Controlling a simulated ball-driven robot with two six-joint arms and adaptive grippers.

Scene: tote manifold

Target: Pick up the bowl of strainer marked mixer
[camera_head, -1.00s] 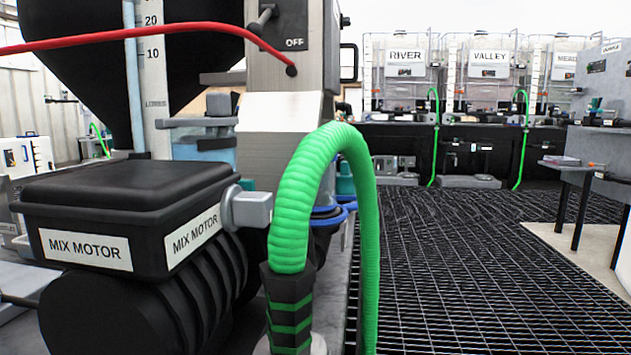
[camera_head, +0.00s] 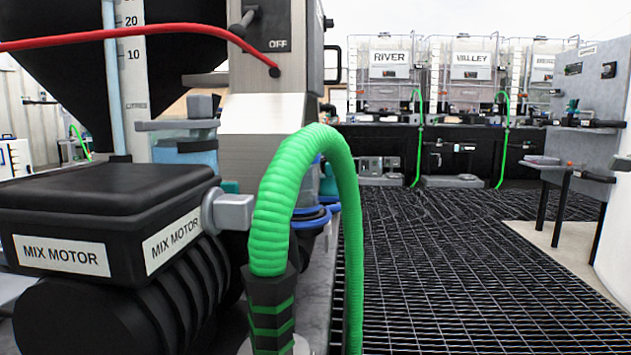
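I see no strainer bowl marked mixer that I can identify in the head view. Behind the thick green hose (camera_head: 298,185) there is a part with blue rings (camera_head: 314,217), mostly hidden by the hose; I cannot tell what it is. The black mix motor (camera_head: 105,225), with two "MIX MOTOR" labels, fills the lower left. Neither of my grippers is in view.
A grey column with an OFF switch (camera_head: 268,38) and a red hose (camera_head: 130,32) stands above the motor. Dark floor grating (camera_head: 450,270) lies open to the right. Tanks marked RIVER (camera_head: 390,72) and VALLEY (camera_head: 472,72) stand at the back.

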